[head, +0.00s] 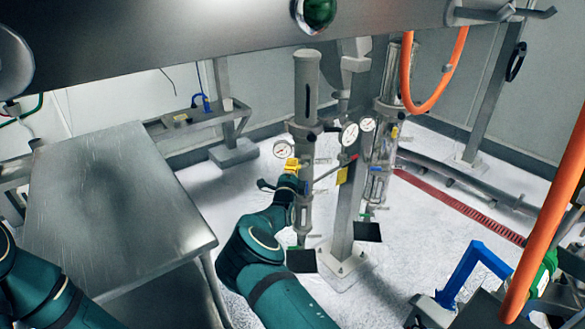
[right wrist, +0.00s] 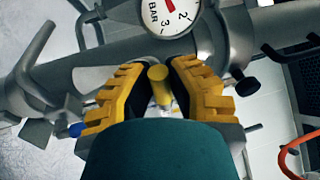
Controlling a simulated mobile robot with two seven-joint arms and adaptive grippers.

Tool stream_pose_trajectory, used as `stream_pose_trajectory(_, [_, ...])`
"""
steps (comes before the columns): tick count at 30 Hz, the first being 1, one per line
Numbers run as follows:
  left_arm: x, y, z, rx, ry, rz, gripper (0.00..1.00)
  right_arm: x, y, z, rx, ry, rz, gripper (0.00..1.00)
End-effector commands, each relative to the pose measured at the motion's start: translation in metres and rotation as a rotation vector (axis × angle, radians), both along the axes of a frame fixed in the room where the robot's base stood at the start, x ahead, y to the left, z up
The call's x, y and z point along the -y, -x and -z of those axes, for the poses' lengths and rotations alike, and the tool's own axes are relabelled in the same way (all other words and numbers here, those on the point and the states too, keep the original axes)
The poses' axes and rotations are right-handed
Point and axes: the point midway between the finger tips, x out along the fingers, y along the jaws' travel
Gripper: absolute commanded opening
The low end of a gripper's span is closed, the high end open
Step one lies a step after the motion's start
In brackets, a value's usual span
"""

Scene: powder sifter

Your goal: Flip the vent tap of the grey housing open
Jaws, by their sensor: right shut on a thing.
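The grey housing (head: 306,85) is an upright grey cylinder left of a square post in the head view. In the right wrist view, its grey metal body (right wrist: 105,62) runs across behind my fingers. A short yellow tap handle (right wrist: 158,88), which I take to be the vent tap, stands between my yellow fingers. My right gripper (head: 291,165) is at the side of the housing, just below a round gauge (head: 283,148), and is shut on that yellow handle. The base of the tap is mostly hidden by my gripper. My left gripper is out of view.
A steel table (head: 110,200) stands at the left. A square post (head: 348,200) with gauges and a second cylinder assembly stand right of the housing. An orange hose (head: 545,230) hangs at the right. A steel beam (head: 190,40) crosses the top. The white floor between table and post is partly open.

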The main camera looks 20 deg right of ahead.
Motion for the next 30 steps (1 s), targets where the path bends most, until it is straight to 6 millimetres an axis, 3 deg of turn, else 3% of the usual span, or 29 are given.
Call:
stream_pose_trajectory(3, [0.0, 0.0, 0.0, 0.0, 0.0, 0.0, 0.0, 0.0, 0.0, 0.0, 0.0, 0.0, 0.0, 0.0])
stream_pose_trajectory(4, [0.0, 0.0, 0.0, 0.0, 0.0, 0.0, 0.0, 0.0, 0.0, 0.0, 0.0, 0.0, 0.0, 0.28])
stream_pose_trajectory(6, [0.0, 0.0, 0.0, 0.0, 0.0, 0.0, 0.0, 0.0, 0.0, 0.0, -0.001, 0.0, 0.0, 0.48])
stream_pose_trajectory(20, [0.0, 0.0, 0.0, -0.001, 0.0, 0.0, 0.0, -0.004, 0.008, 0.002, 0.0, -0.001, 0.0, 0.48])
stream_pose_trajectory(30, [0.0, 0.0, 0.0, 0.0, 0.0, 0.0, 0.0, -0.03, 0.058, 0.013, -0.002, 0.0, -0.001, 0.48])
